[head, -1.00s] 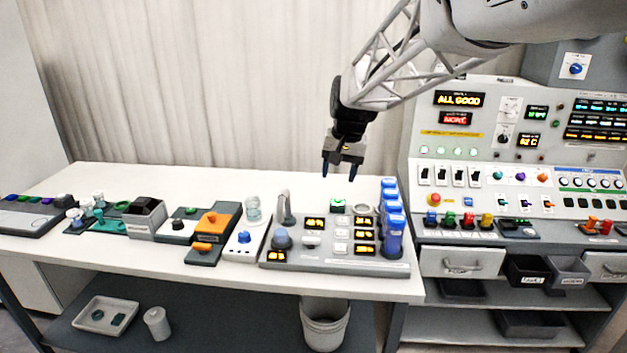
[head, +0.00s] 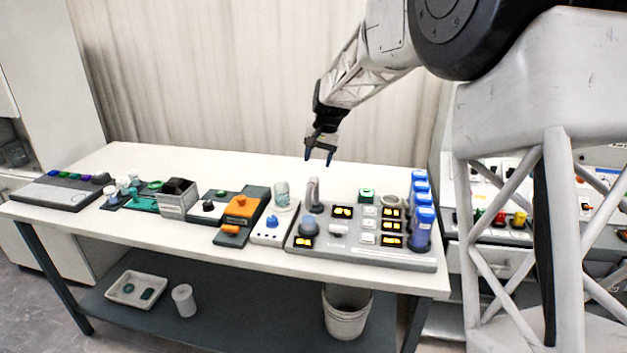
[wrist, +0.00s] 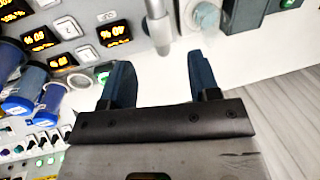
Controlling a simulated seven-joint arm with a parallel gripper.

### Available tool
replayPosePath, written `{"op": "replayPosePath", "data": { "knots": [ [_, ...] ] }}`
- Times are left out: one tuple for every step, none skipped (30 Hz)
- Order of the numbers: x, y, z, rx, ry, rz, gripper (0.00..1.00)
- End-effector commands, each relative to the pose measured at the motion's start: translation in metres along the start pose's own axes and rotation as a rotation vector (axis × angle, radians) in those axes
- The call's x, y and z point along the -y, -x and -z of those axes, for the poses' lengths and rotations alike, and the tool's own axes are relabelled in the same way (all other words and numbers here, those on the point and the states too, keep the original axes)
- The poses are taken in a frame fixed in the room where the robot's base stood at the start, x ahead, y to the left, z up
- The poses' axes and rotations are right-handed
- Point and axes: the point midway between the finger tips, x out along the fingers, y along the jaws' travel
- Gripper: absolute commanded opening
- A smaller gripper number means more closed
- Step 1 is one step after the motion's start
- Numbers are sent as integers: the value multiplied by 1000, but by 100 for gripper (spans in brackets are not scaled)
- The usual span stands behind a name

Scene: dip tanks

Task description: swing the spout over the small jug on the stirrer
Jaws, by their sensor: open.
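The grey spout (head: 313,193) rises from the back left of the dispenser panel. In the wrist view the spout (wrist: 158,25) lies just beyond my fingertips, in line with the gap between them. The small clear jug (head: 281,196) stands on the white stirrer (head: 271,232) with a blue knob, to the left of the spout. The jug also shows at the top of the wrist view (wrist: 204,16). My gripper (head: 319,159) is open and empty, above the spout and apart from it. Its two dark blue fingers frame bare white bench in the wrist view (wrist: 160,68).
Blue-capped bottles (head: 422,215) stand at the right end of the dispenser panel (head: 345,256). An orange-and-grey device (head: 241,210) sits left of the stirrer. The white bench (head: 240,172) behind the devices is clear. A bin (head: 346,312) stands below.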

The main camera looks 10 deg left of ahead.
Motion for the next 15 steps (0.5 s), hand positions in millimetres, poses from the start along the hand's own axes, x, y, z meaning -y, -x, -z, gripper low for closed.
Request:
{"op": "replayPosePath", "data": {
  "knots": [
    [0,0,0,0,0,0,56],
    [0,0,0,0,0,0,56],
    [0,0,0,0,0,0,56],
    [0,0,0,0,0,0,56],
    [0,0,0,0,0,0,56],
    [0,0,0,0,0,0,56],
    [0,0,0,0,0,0,56],
    [0,0,0,0,0,0,56],
    [0,0,0,0,0,0,56],
    [0,-1,0,0,0,0,56],
    [0,-2,0,0,0,0,56],
    [0,-3,0,0,0,0,56],
    [0,-4,0,0,0,0,56],
    [0,-6,0,0,0,0,56],
    [0,-8,0,0,0,0,56]
  ]
}}
